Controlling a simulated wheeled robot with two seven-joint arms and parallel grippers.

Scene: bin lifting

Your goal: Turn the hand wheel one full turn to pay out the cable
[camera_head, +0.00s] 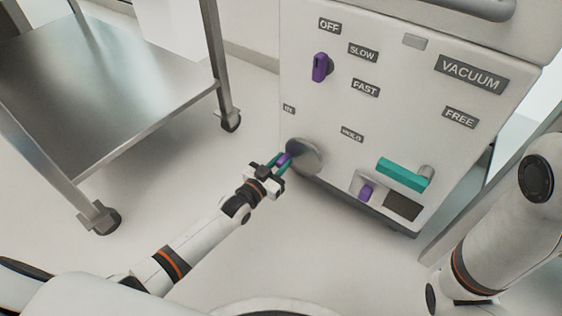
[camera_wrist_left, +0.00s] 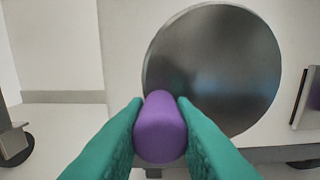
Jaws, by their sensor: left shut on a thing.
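The hand wheel (camera_head: 308,157) is a round grey metal disc low on the front left of the white machine. It also fills much of the left wrist view (camera_wrist_left: 225,60). A purple handle (camera_wrist_left: 160,128) sticks out from the lower left of the disc. My left gripper (camera_head: 283,162) has its green fingers on both sides of the purple handle and is shut on it. The fingertips hide the sides of the handle. My right arm shows at the right edge of the head view, but its gripper is out of view.
The machine front (camera_head: 320,100) carries a purple selector knob (camera_head: 320,67), a teal lever (camera_head: 403,174), a small purple knob (camera_head: 366,193) and several labels. A steel cart (camera_head: 100,75) on casters stands at the left. Open floor lies between cart and machine.

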